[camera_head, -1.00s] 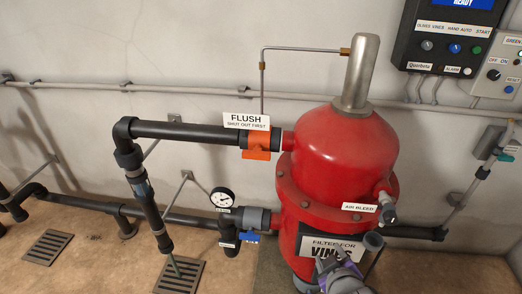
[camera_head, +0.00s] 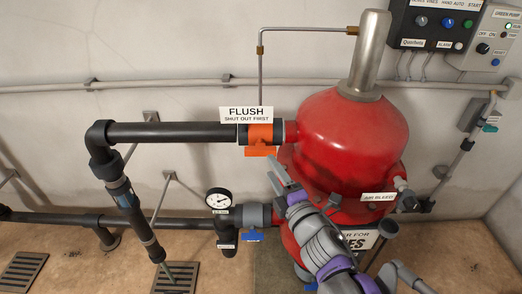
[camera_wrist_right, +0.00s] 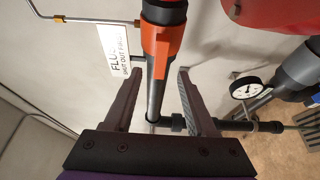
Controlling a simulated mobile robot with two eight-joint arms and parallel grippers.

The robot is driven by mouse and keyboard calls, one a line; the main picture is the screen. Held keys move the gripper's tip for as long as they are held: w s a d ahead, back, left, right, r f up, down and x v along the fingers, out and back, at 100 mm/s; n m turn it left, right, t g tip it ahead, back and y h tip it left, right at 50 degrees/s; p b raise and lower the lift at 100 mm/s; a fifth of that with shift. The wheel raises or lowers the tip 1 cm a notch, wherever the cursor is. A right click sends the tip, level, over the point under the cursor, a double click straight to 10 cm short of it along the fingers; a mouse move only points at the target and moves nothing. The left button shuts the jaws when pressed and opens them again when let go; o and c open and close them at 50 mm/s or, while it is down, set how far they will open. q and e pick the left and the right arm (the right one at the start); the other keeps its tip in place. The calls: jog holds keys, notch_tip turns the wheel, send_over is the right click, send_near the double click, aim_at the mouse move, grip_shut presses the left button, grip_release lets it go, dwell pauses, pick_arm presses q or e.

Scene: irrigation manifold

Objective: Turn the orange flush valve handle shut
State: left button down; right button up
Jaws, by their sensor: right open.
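The orange flush valve (camera_head: 260,134) sits on the dark horizontal pipe, left of the red filter tank (camera_head: 345,140). Its orange handle (camera_head: 262,151) lies along the pipe at the valve's lower front. My right gripper (camera_head: 278,172) is just below and right of the handle, apart from it in the head view. In the right wrist view the gripper (camera_wrist_right: 160,76) is open and empty, its fingers either side of the pipe line, with the orange handle (camera_wrist_right: 160,42) beyond the tips. My left gripper is not in view.
A white FLUSH sign (camera_head: 245,115) hangs above the valve. A pressure gauge (camera_head: 219,200) and a small blue valve handle (camera_head: 251,237) are below. A thin metal tube (camera_head: 260,75) rises behind. The wall left of the tank is mostly clear.

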aim_at(262, 153)
jog(key=x, duration=0.8)
jog(key=shift+w+a, duration=0.1)
jog(key=shift+w, duration=0.15)
grip_shut()
